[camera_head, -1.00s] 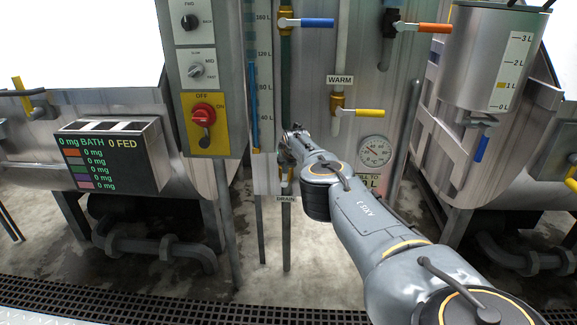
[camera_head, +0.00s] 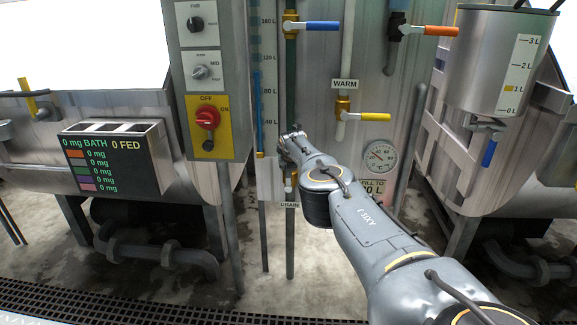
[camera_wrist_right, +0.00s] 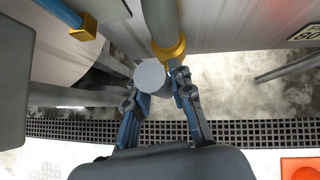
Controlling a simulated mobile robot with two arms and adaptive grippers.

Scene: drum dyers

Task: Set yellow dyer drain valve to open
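A round grey end face (camera_wrist_right: 150,76), perhaps the valve handle seen end-on, shows between the fingertips. My right gripper (camera_wrist_right: 158,82) has its fingers apart, one on each side of that face. Contact cannot be told. In the head view the right gripper (camera_head: 288,148) is small and partly hidden by its arm. My left gripper is not in view.
A yellow-handled WARM valve (camera_head: 368,117) and a blue-handled valve (camera_head: 322,26) are above the arm. A control box with a red knob (camera_head: 208,118) stands left. A metal tank (camera_head: 485,60) is at right. Floor grating (camera_head: 150,300) runs in front.

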